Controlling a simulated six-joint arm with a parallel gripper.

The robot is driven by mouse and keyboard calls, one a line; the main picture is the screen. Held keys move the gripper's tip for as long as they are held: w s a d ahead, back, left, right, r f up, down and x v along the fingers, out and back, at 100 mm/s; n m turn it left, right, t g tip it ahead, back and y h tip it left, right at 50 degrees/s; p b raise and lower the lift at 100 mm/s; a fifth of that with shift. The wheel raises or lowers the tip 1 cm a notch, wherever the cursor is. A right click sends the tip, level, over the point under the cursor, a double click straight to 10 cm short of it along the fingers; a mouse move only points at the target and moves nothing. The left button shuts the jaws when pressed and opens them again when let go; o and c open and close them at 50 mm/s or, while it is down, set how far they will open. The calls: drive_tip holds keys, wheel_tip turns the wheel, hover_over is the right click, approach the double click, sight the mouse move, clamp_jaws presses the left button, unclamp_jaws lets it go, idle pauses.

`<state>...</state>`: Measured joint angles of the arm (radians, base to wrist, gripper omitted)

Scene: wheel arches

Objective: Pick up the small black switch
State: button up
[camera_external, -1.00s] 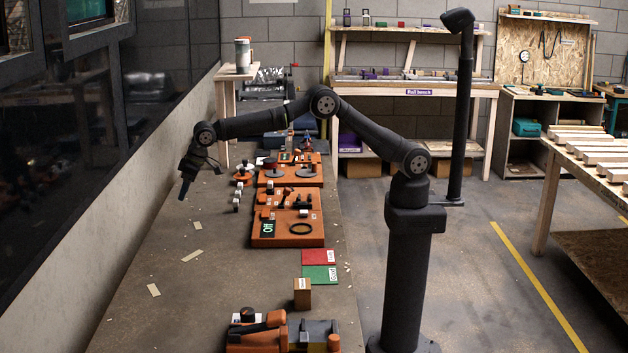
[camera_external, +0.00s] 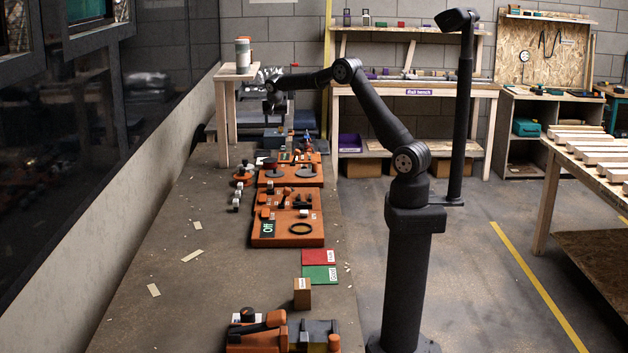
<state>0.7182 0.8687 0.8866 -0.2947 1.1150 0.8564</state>
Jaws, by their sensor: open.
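I cannot single out the small black switch with certainty at this size. Small dark parts sit on the orange boards, such as the nearer board (camera_external: 290,238) and the board behind it (camera_external: 312,178). A dark knob (camera_external: 247,313) also stands on a small unit at the front of the bench. My gripper (camera_external: 270,112) is open, over the far end of the bench, beyond the orange boards. It is small and dark there, and I see nothing held in it.
A red card (camera_external: 318,256), a green card (camera_external: 320,275) and a wooden block (camera_external: 302,294) lie near the bench's right edge. A stool (camera_external: 236,72) with a can on it stands at the back. The bench's left side (camera_external: 170,250) is mostly clear.

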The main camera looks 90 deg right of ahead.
drive_tip(key=s+d+m, duration=0.1)
drive_tip(key=s+d, duration=0.2)
drive_tip(key=s, duration=0.1)
approach(283, 151)
drive_tip(key=shift+s+d+f, duration=0.1)
drive_tip(key=shift+d+f, duration=0.75)
drive_tip(key=shift+f, duration=0.15)
drive_tip(key=shift+w+x, duration=0.2)
drive_tip(key=shift+x, duration=2.65)
drive_tip(key=shift+c, duration=0.3)
drive_tip(key=c, duration=1)
